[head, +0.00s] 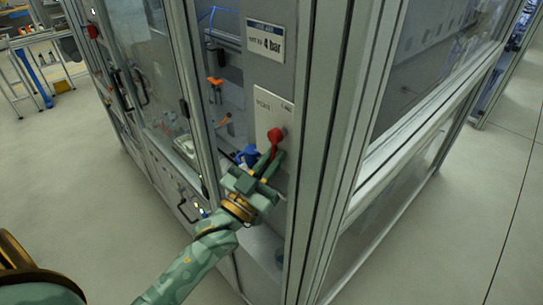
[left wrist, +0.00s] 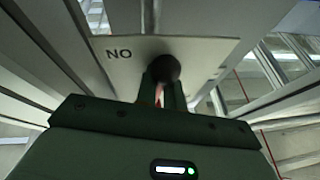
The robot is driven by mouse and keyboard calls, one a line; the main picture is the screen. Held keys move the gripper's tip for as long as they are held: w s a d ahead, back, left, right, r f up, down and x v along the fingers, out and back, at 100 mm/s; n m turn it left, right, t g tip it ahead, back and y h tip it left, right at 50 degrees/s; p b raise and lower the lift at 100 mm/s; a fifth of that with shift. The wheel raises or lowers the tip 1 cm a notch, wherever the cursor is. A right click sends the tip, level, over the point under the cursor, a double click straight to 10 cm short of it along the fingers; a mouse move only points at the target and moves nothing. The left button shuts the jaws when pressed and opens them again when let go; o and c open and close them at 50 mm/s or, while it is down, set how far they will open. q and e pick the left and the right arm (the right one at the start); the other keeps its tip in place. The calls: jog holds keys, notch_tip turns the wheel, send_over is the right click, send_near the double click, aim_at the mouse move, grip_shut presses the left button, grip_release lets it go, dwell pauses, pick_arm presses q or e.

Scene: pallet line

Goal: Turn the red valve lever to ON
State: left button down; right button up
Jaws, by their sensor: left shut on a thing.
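The red valve lever (head: 275,137) is mounted on a pale plate (head: 268,105) inside the cabinet. Its round red end shows at the top, and the lever runs down into my left gripper (head: 268,165). My left gripper is shut on the lever from below; its fingers hide the lower part. In the left wrist view, the gripper (left wrist: 163,95) has a dark round knob (left wrist: 163,68) just beyond its fingertips, with a sliver of red between the fingers. Letters reading "NO" stand on the plate (left wrist: 200,52) left of the knob. My right gripper is not in view.
A sign reading "4 bar" (head: 265,40) hangs above the valve plate. A metal frame post (head: 340,130) stands close to the right of my gripper. A blue part (head: 247,155) is just left of it. The floor (head: 460,230) at the right is clear.

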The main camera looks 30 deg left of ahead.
pick_arm(q)
jog(key=shift+f, duration=0.3)
jog(key=c, duration=1.6)
grip_release()
jog(key=shift+o, duration=0.4)
jog(key=shift+r, duration=0.1)
jog(key=b+v, duration=0.5)
jog(key=v, duration=1.1)
jog(key=shift+s+a, duration=0.1)
